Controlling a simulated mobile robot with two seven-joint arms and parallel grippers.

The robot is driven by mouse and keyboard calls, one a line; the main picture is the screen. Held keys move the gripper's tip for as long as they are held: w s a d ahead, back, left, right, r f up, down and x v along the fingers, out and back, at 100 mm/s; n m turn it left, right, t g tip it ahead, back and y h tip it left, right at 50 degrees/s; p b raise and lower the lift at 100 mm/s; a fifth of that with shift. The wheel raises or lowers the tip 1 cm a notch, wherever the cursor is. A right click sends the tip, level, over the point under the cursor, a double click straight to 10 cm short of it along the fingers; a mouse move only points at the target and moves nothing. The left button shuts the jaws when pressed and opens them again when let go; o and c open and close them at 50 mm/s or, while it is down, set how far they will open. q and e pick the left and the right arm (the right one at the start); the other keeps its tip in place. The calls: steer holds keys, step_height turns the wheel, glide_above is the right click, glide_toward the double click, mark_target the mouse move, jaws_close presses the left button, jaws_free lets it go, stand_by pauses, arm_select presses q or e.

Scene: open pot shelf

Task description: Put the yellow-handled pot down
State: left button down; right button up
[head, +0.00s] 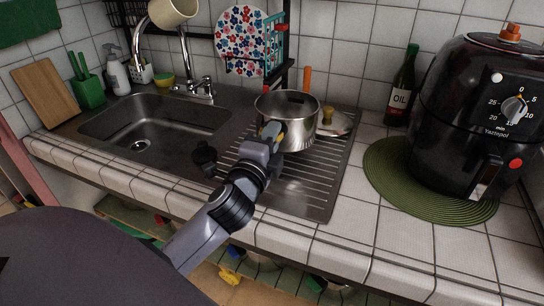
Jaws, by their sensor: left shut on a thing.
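A silver pot (298,132) is upright over the ribbed draining board (312,190), right of the sink. I cannot tell whether its base touches the board. My left gripper (272,131) is shut on the pot's yellow handle (280,138) at the pot's near left side. The fingers hide most of the handle. My right gripper is not in view.
A lid (335,124) lies right behind the pot. The sink (155,125) is on the left. An oil bottle (402,88) and a black air fryer (478,115) on a green mat (385,170) stand right. The board's front right is clear.

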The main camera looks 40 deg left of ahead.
arm_select(q)
steer(key=shift+f+b, duration=0.55)
steer(key=shift+f, duration=1.55)
steer(key=c, duration=1)
jaws_free()
steer(key=shift+f, duration=0.15)
steer(key=shift+r, duration=0.2)
steer(key=b+v, duration=0.1)
steer(key=v, duration=0.4)
steer(key=b+v, duration=0.1)
steer(key=v, duration=0.4)
steer(key=shift+s+d+f, duration=0.1)
steer(key=shift+s+f, duration=0.15)
steer(key=shift+s, duration=0.1)
steer(key=shift+s+d+r, duration=0.1)
steer(key=shift+s+d, duration=0.1)
steer(key=shift+s, duration=0.45)
